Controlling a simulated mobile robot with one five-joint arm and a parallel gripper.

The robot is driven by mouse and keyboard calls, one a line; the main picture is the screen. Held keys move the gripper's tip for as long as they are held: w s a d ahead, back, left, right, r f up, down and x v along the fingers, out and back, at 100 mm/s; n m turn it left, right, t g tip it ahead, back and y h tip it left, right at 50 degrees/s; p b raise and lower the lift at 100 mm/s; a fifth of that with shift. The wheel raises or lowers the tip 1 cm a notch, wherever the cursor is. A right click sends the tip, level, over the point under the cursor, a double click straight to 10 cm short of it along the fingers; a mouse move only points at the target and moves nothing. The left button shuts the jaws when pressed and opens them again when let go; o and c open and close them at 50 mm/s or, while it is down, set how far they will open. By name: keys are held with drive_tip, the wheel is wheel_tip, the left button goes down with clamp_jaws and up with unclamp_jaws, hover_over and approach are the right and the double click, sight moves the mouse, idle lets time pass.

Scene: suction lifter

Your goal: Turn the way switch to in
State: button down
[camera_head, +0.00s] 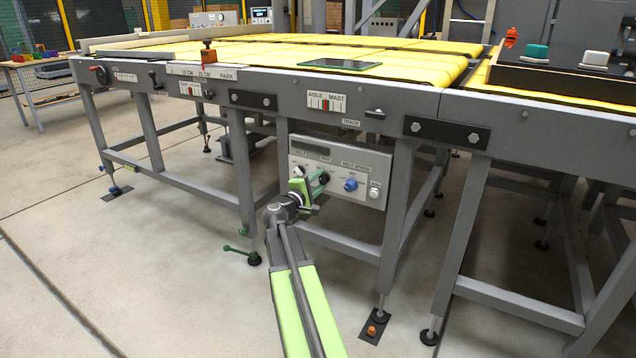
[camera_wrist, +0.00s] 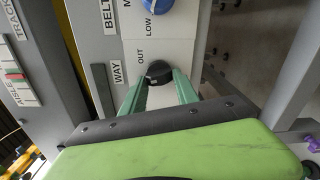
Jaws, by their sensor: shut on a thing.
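The way switch is a black rotary knob (camera_wrist: 158,70) on the grey control panel (camera_head: 336,152). In the wrist view the printed words WAY and OUT show beside it, with OUT at its upper left. A small mark at its lower right is too faint to read. My gripper (camera_wrist: 163,80) has its two green fingers on either side of the knob and is shut on it. In the head view my gripper (camera_head: 318,186) reaches the panel's lower left part. Which way the knob points is not clear.
A blue knob (camera_head: 350,185) sits right of the switch, with a pale button (camera_head: 375,190) beyond it. Grey table legs (camera_head: 398,200) stand close on both sides of the panel. The yellow belt conveyor (camera_head: 400,65) lies above.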

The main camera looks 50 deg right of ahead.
drive_tip(key=n, duration=0.6)
drive_tip(key=shift+s+f, duration=0.1)
drive_tip(key=shift+f, duration=0.1)
drive_tip(key=shift+n, duration=0.3)
drive_tip(key=c, duration=1)
unclamp_jaws()
drive_tip(key=shift+o, duration=0.2)
drive_tip(key=v, duration=1.7)
drive_tip(key=shift+a, duration=0.2)
